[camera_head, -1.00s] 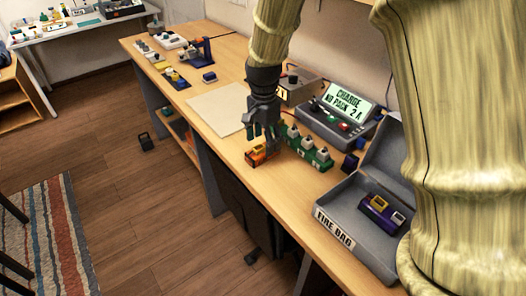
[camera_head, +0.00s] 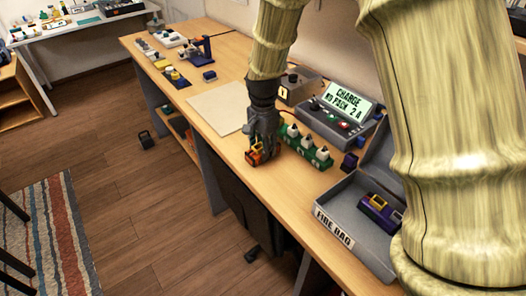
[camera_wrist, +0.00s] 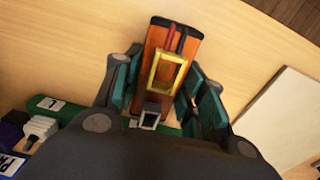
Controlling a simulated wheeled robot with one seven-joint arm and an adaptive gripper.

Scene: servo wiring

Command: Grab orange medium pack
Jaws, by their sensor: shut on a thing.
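The orange pack (camera_wrist: 160,85) has a yellow frame, a small grey-white connector and red and black leads on top. In the wrist view it sits between the two green-padded fingers of my gripper (camera_wrist: 165,100), which is shut on it. In the head view my gripper (camera_head: 259,150) points down over the front part of the bench, and the orange pack (camera_head: 256,156) shows at its fingertips. I cannot tell whether the pack still touches the bench top.
A green strip with white plugs (camera_head: 308,148) lies just right of my gripper. Behind it stands a charger with a lit screen (camera_head: 346,104). An open grey fire bag box (camera_head: 345,246) holds a purple pack (camera_head: 378,212). A pale mat (camera_head: 219,107) lies left.

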